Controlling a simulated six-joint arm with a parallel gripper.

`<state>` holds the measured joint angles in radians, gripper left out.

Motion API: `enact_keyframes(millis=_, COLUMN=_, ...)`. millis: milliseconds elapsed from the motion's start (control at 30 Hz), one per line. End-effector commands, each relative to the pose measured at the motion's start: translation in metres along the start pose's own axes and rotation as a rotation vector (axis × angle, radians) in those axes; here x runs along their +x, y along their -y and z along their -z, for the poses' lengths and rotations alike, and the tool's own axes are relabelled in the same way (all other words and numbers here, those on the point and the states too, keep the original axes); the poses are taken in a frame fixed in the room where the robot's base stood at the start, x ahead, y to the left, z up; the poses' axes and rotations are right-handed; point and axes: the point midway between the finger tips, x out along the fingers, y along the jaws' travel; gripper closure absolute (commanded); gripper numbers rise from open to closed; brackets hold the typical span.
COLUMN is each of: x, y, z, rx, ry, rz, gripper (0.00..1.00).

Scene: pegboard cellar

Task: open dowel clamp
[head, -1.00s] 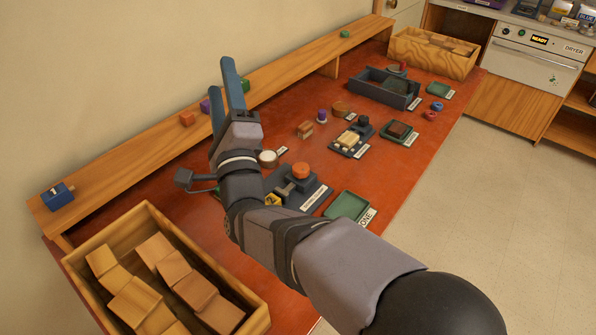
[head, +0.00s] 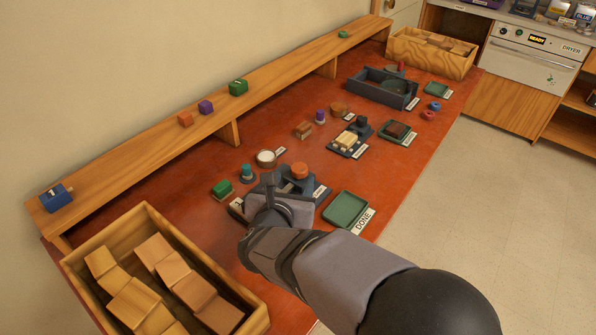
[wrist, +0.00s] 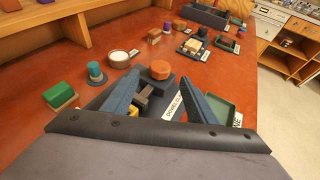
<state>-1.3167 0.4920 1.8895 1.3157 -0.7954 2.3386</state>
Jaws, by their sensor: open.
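The dowel clamp (wrist: 166,86) is a dark block with an orange round knob (wrist: 160,70), a grey metal bar and a partly readable white label in the wrist view. In the head view its knob (head: 299,171) shows just beyond my gripper, and my gripper hides part of its base. My gripper (wrist: 159,78) is open and empty, pointing down toward the clamp. In the wrist view its two blue-grey fingers lie either side of the clamp's bar, with the knob beyond the tips. I cannot tell whether they touch it. A small yellow part (wrist: 133,111) shows beside the bar.
A green block (head: 221,189), a teal peg (head: 247,172) and a white round pot (head: 266,158) stand close on the left. A green DONE tray (head: 346,209) lies to the right. A wooden crate of blocks (head: 234,283) stands at the front left.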

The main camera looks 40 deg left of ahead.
Motion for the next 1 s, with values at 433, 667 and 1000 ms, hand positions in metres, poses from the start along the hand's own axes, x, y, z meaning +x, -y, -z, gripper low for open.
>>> enact_keyframes(millis=433, x=0.050, y=0.001, z=-0.001, rx=-0.003, ry=-0.001, rz=0.002, gripper=0.48)
enact_keyframes(millis=667, x=0.067, y=0.001, z=0.000, rx=-0.002, ry=0.000, rz=0.001, gripper=0.48)
enact_keyframes(millis=1000, x=0.070, y=0.000, z=0.000, rx=-0.003, ry=0.001, rz=0.000, gripper=0.48)
